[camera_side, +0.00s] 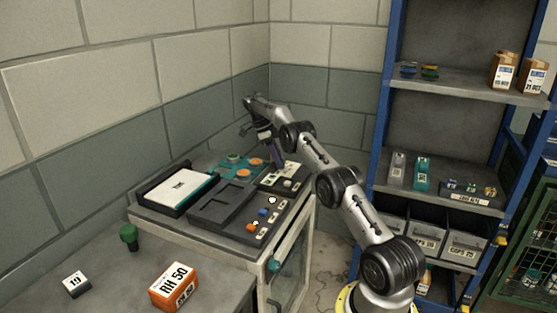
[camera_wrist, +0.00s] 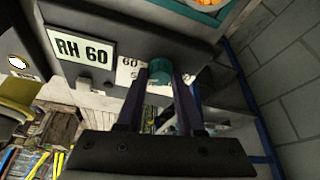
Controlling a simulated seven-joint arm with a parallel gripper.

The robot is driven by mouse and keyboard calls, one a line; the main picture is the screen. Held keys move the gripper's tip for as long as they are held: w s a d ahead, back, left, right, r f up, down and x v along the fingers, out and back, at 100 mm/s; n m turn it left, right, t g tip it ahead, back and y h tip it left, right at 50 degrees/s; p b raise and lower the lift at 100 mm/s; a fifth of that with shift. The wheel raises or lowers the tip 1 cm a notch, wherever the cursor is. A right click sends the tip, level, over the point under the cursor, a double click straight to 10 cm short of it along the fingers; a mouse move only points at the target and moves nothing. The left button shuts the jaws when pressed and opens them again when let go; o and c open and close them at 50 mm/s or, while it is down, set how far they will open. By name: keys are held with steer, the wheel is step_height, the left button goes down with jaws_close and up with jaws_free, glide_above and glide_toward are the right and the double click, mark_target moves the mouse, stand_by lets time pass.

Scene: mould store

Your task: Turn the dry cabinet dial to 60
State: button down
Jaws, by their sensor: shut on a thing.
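The dry cabinet (camera_side: 222,236) stands against the wall in the side view, with a dark panel on top. In the wrist view, its dial (camera_wrist: 161,69) is a teal round knob between my two fingers. My gripper (camera_wrist: 163,76) is shut on it. A white scale card (camera_wrist: 128,68) beside the knob reads 60 near the dial, partly covered by a finger. A plate (camera_wrist: 82,47) left of it reads RH 60. In the side view my gripper (camera_side: 276,163) reaches down at the panel's back right, and I cannot make out the dial there.
An orange box (camera_side: 174,287) marked RH 50, a small block (camera_side: 76,284) marked 19 and a green knobbed piece (camera_side: 129,237) stand on the bench at the front left. A blue-framed shelf (camera_side: 445,83) with boxes and bins stands right of my arm.

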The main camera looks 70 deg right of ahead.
steer(key=shift+m, duration=0.3)
stand_by(0.4)
steer(key=c, duration=0.5)
jaws_free()
steer(key=shift+c, duration=0.2)
